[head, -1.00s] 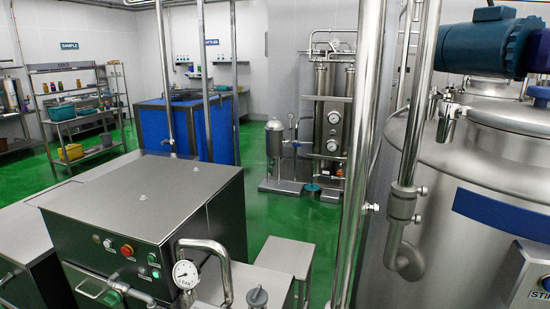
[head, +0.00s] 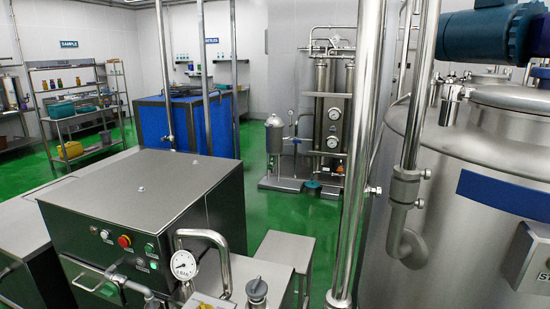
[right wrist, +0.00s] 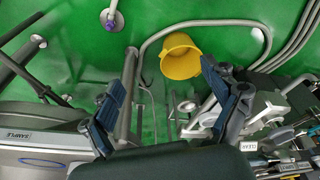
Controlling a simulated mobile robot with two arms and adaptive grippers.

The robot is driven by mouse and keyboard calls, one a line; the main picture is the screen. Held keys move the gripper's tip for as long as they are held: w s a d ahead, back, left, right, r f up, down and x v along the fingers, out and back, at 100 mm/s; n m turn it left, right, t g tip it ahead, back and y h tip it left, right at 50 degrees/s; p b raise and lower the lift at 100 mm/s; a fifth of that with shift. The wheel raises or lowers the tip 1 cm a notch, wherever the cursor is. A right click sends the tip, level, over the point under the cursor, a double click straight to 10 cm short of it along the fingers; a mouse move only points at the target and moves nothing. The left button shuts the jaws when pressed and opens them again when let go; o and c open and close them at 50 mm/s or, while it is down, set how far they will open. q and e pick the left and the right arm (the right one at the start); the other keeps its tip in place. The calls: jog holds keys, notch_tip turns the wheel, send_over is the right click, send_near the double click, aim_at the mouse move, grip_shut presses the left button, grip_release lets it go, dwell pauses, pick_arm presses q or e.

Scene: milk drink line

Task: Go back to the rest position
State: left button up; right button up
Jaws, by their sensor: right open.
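My right gripper (right wrist: 168,98) shows in the right wrist view with its two dark blue finger pads spread wide apart. Nothing is between the pads. It hangs above the green floor, with a yellow bucket (right wrist: 181,56) beyond it, apart from the fingers. Neither gripper shows in the head view, and my left gripper is in no frame.
In the head view a steel control cabinet (head: 140,200) with a pressure gauge (head: 183,265) stands in front. A large steel tank (head: 470,170) is at right, behind vertical pipes (head: 361,150). Hoses (right wrist: 215,22) lie near the bucket.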

pick_arm(q)
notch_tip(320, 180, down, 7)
jog(key=b, duration=0.6)
pick_arm(e)
jog(key=s+d+f, duration=0.1)
jog(key=s+f, duration=0.5)
jog(key=f, duration=0.3)
jog(key=s+d+f+g, duration=0.1)
jog(key=s+f, duration=0.5)
jog(key=f, duration=0.4)
jog(key=s+d+f, duration=0.1)
jog(key=s+f, duration=0.5)
jog(key=f, duration=0.3)
jog(key=shift+s+d+f+g, duration=0.15)
jog(key=shift+s+g, duration=0.15)
